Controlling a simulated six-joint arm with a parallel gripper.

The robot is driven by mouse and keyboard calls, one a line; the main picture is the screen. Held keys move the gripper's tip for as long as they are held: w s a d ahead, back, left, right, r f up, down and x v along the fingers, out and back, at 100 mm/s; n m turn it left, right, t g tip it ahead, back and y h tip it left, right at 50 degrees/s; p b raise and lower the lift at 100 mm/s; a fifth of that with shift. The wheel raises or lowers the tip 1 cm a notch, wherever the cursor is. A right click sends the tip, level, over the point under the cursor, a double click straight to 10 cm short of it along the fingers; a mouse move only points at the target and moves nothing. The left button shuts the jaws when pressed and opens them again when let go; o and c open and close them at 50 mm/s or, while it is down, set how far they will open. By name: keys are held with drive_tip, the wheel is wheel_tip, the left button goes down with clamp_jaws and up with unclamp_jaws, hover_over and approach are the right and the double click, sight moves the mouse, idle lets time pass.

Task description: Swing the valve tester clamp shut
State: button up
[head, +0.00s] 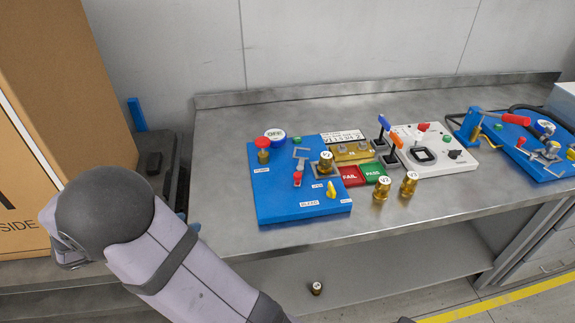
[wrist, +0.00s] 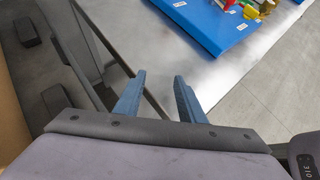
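A blue station plate (head: 285,208), which looks like the valve tester, lies on the metal bench. A small grey clamp with a red-tipped handle (head: 297,178) is on it. Its arm seems to point away from the brass valve (head: 325,163) standing to its right, so it looks open, but it is small. In the wrist view the plate's near corner (wrist: 213,40) shows at the top, with the clamp not clearly visible. My gripper (wrist: 160,76) is open and empty, its blue fingers apart, left of the plate near the bench edge. In the head view my arm mostly hides it.
Two loose brass valves (head: 381,187) (head: 408,184) stand right of red FAIL and green PASS pads (head: 375,171). A white unit (head: 445,160) and another blue station (head: 535,160) are further right. A cardboard box (head: 45,110) is at left. Another brass valve (head: 317,288) is below the bench top.

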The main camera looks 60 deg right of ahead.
drive_tip(key=s+d+g+h, duration=0.1)
drive_tip(key=s+d, duration=0.1)
drive_tip(key=d, duration=0.2)
drive_tip(key=s+d+r+m+g+h, duration=0.1)
drive_tip(key=d, duration=0.3)
drive_tip(key=s+d+m+g, duration=0.1)
drive_tip(key=s+d, duration=0.1)
drive_tip(key=d, duration=0.2)
drive_tip(key=shift+s+d+r+h+p, duration=0.2)
drive_tip(key=shift+s+d+h+p, duration=0.05)
drive_tip(key=shift+s+h+p, duration=0.15)
drive_tip(key=s+d+g+h, duration=0.1)
drive_tip(key=s+d, duration=0.2)
drive_tip(key=d, duration=0.1)
drive_tip(key=s+d+r+m+g+h, duration=0.1)
drive_tip(key=s+d, duration=0.1)
drive_tip(key=d, duration=0.1)
drive_tip(key=s+d+r+m+g+h, duration=0.1)
drive_tip(key=s+d, duration=0.2)
drive_tip(key=d, duration=0.1)
drive_tip(key=shift+s+d+p, duration=0.3)
drive_tip(key=shift+d+p, duration=0.05)
drive_tip(key=shift+p+x, duration=0.95)
drive_tip(key=shift+x, duration=2.65)
drive_tip(key=shift+c, duration=0.2)
clamp_jaws()
